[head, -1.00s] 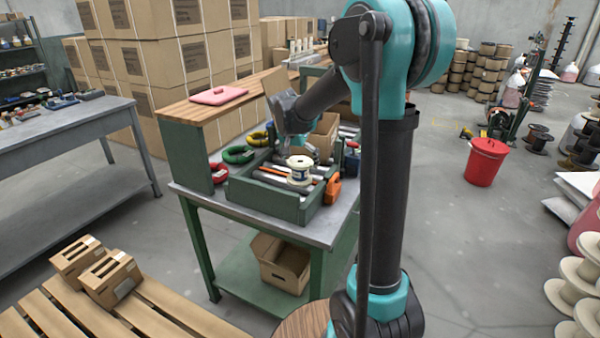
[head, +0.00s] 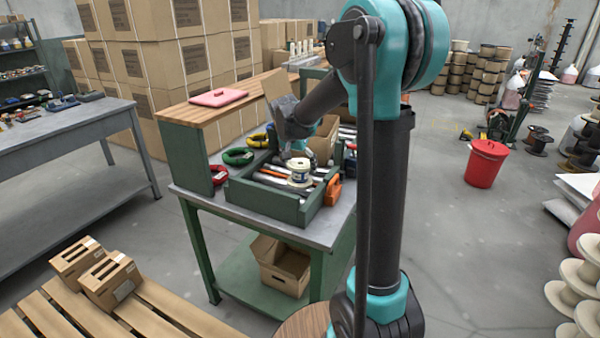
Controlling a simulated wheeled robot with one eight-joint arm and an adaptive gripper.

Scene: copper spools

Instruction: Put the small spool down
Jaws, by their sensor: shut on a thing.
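The fingers are small and partly hidden by the wrist. The spool looks upright, close above or touching the rods in the tray; I cannot tell which.
An orange tool (head: 333,190) is at the tray's right edge. Red (head: 210,149) and green (head: 239,157) cable coils lie left of it. An open cardboard box (head: 325,137) stands behind. The bench's front edge (head: 262,221) is bare.

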